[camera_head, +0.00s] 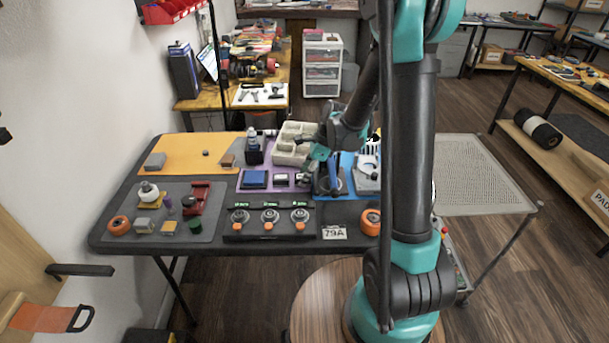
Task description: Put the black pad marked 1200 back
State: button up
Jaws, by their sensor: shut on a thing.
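My gripper (304,174) hangs low over the right part of the purple mat (246,189), behind the row of dials. It is shut on a small dark thing between its fingertips, which I take to be the black pad; it is too small and too covered to read a 1200 on it. No marking on either can be read. I cannot tell whether the held thing touches the mat.
A beige compartment tray (291,152) stands just behind the gripper, and a dark bottle (253,150) to its left. A black dial panel (269,237) lies in front. A blue mat (352,190) with tools is to the right, partly behind my arm. A grey mat (192,235) holds several parts.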

jog(key=o, duration=1.1)
jog(key=v, duration=1.2)
jog(key=s+d+n, duration=0.2)
jog(key=s, duration=0.1)
jog(key=s+d+f+n+t+h, duration=0.1)
jog(key=s+d+n, duration=0.1)
jog(key=s+n, duration=0.1)
jog(key=s+d+n+h, duration=0.1)
jog(key=s+d+n, duration=0.1)
jog(key=s, duration=0.1)
jog(key=shift+f+n+t, duration=0.25)
jog(key=shift+n+t, duration=0.05)
jog(key=shift+t, duration=0.1)
jog(key=s+d+f+n+h, duration=0.1)
jog(key=s+d+n, duration=0.1)
jog(key=s+n, duration=0.1)
jog(key=s+d+f+n+t, duration=0.1)
jog(key=s+d+f+n, duration=0.1)
jog(key=s+n, duration=0.2)
jog(key=s+d+f+n+t+h, duration=0.1)
jog(key=s+d+n, duration=0.1)
jog(key=s+n, duration=0.1)
jog(key=shift+s+d+f+h, duration=0.25)
jog(key=shift+s+d+h, duration=0.05)
jog(key=shift+s+d, duration=0.1)
jog(key=shift+w, duration=0.1)
